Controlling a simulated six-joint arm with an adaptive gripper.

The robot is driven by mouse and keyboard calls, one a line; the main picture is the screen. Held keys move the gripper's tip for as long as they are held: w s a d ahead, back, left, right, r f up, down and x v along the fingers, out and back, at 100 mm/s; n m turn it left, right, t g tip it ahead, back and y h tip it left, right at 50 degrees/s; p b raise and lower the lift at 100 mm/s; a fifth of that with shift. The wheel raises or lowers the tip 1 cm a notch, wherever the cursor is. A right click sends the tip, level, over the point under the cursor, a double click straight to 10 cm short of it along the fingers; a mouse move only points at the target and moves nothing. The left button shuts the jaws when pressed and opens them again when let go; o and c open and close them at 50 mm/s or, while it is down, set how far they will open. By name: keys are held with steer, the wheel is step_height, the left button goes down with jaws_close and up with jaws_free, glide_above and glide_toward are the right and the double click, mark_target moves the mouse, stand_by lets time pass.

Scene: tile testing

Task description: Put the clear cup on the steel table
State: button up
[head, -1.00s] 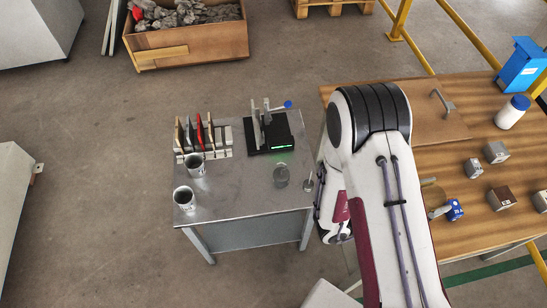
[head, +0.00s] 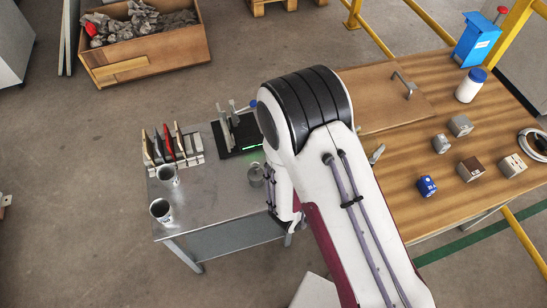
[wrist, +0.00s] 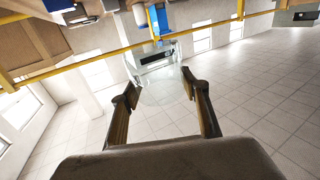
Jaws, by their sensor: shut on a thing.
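In the wrist view my gripper (wrist: 160,90) has its two fingers on either side of a clear, see-through cup (wrist: 158,72), shut on it.
On the steel table are a rack of tiles (head: 178,150), two cups (head: 160,211) at the left, a black device (head: 237,140) with a green light and a grey vessel (head: 256,175). The front middle is bare. A wooden table (head: 405,190) with several blocks stands right.

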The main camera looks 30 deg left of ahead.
steer(key=s+a+n+t+y, duration=0.1)
steer(key=a+n+y, duration=0.4)
steer(key=a, duration=0.7)
steer(key=n+g+y, duration=0.5)
steer(key=n+y, duration=0.3)
steer(key=y, duration=0.6)
glide_above(210, 191)
step_height(210, 191, down, 12)
steer(key=shift+f, duration=0.9)
steer(key=shift+f, duration=2.9)
steer(key=shift+f, duration=0.1)
steer(key=shift+f, duration=2)
